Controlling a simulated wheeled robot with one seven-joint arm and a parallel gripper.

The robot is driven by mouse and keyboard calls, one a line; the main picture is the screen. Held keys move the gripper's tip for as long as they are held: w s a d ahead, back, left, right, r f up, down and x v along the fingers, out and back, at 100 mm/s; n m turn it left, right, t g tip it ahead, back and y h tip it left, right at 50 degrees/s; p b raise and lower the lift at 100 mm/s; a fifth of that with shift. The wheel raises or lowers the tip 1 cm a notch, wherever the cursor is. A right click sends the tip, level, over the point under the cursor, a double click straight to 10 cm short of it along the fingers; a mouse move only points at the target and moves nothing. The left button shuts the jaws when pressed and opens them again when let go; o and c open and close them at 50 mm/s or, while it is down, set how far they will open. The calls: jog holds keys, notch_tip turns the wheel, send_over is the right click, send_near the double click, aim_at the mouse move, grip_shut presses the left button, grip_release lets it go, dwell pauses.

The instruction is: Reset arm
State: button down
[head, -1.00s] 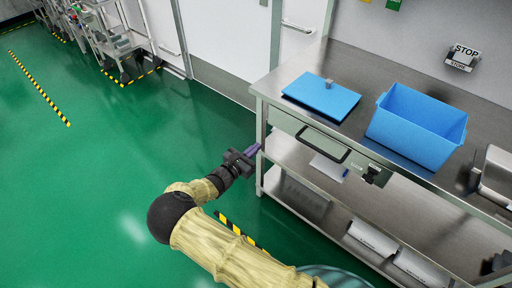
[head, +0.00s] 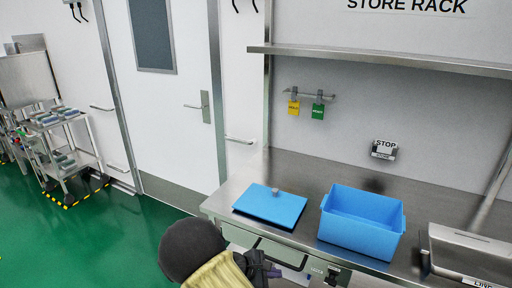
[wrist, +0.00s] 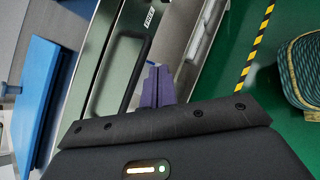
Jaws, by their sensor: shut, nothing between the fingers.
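My gripper (head: 273,271) is low in the head view, in front of the steel bench and partly behind my own arm. In the wrist view, its purple fingers (wrist: 157,87) are together with nothing between them. They are beside the drawer's dark handle (wrist: 120,72); whether they touch it I cannot tell. My arm is bent, with a dark round joint and a pale yellow sleeve at the bottom of the head view.
The steel bench (head: 232,193) carries a blue lid (head: 270,206) with a small grey knob and an open blue bin (head: 361,239). A loaded trolley (head: 50,122) stands far left. Green floor (head: 120,240) is clear at left.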

jog(key=s+d+r+m+y+p, duration=0.3)
jog(key=s+d+r+m+y, duration=0.1)
jog(key=s+r+m, duration=0.4)
jog(key=s+d+r+m+g+y+p, duration=0.1)
jog(key=s+d+r+m+y+p, duration=0.2)
jog(key=s+r+m, duration=0.6)
notch_tip(320, 180, up, 4)
jog(key=s+d+y, duration=0.1)
jog(key=d+y, duration=0.1)
jog(key=shift+d+r+m+y+p, duration=0.15)
jog(key=shift+d+m+y+p, duration=0.15)
jog(key=shift+d+p, duration=0.1)
